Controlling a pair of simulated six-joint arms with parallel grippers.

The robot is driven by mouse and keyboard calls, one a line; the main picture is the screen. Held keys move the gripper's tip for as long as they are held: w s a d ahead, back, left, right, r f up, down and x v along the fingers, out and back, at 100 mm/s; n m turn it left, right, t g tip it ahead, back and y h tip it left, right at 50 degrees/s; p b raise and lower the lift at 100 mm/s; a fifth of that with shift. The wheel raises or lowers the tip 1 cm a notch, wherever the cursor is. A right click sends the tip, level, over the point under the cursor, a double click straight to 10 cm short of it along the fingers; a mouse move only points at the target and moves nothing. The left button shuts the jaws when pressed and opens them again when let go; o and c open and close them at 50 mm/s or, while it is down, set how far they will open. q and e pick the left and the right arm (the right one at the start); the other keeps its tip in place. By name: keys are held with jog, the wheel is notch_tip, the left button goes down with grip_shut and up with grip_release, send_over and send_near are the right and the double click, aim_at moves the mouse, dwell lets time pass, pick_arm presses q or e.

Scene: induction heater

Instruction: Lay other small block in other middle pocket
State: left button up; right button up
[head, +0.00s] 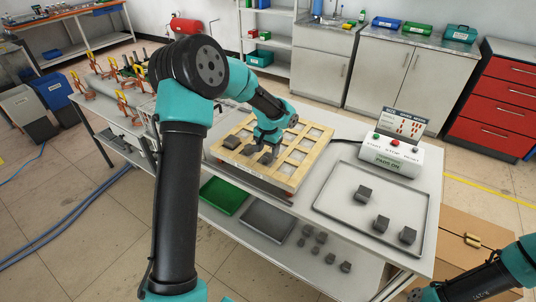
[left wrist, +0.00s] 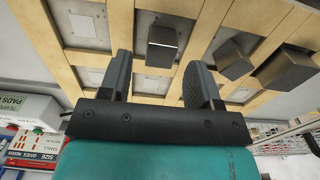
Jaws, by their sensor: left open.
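The wooden pocket frame (head: 248,176) lies on the table, with pale pads in its pockets. My left gripper (head: 267,137) is low over it. In the left wrist view, the open jaws (left wrist: 158,65) have a small dark grey block (left wrist: 162,44) between their tips, with gaps on both sides. Two larger dark blocks, one at the middle right (left wrist: 234,59) and one farther right (left wrist: 287,68), sit in the frame beyond the right finger. In the head view, dark blocks (head: 232,142) show beside the gripper. My right arm enters at bottom right; its gripper is out of frame.
A metal tray (head: 335,205) to the right holds three dark blocks (head: 363,193). A control box (head: 391,157) stands behind it. Green (head: 224,195) and grey trays (head: 267,222) and several small blocks lie on the lower shelf.

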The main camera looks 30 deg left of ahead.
aim_at(268, 154)
pick_arm(q)
notch_tip(268, 154, up, 9)
dwell(0.3)
